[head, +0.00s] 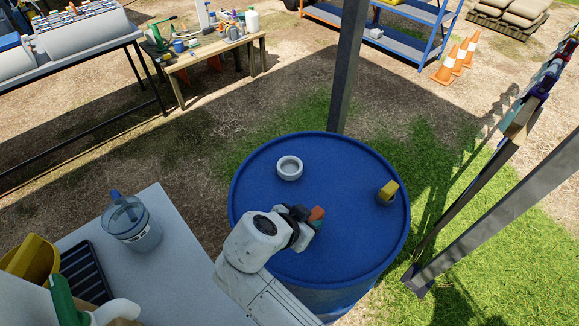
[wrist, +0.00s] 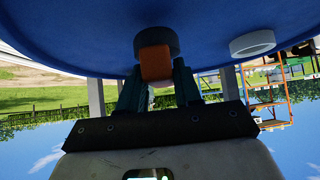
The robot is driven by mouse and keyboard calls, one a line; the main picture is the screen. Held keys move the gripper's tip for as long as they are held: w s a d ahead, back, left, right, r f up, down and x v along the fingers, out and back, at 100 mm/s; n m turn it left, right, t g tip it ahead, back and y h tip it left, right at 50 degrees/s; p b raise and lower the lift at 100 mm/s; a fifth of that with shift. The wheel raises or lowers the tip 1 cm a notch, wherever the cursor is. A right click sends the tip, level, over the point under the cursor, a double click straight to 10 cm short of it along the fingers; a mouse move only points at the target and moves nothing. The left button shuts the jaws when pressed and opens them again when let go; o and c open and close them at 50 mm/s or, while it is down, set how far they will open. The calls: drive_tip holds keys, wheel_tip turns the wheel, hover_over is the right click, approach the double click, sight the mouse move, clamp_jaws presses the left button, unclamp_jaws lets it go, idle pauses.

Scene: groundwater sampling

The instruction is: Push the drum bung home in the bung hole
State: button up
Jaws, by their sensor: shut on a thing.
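The blue drum (head: 345,165) stands upright, its lid facing up. My gripper (head: 306,222) is low over the near part of the lid. It is shut on an orange block (head: 317,213), which I take as the grip of the drum bung. In the wrist view, the orange block (wrist: 155,63) sits between my fingers (wrist: 158,90), against a dark round part (wrist: 156,42) at the lid. I cannot tell whether that part is the bung's body or a collar, or how deep it sits. The bung hole is not clearly visible. A pale ring (head: 289,168) lies apart on the lid.
A yellow fitting (head: 388,192) stands near the lid's right edge. A dark post (head: 348,65) rises just behind the drum. Open lid space lies between ring and yellow fitting.

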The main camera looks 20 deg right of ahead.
drive_tip(key=shift+r+p, duration=1.65)
drive_tip(key=shift+r, duration=0.95)
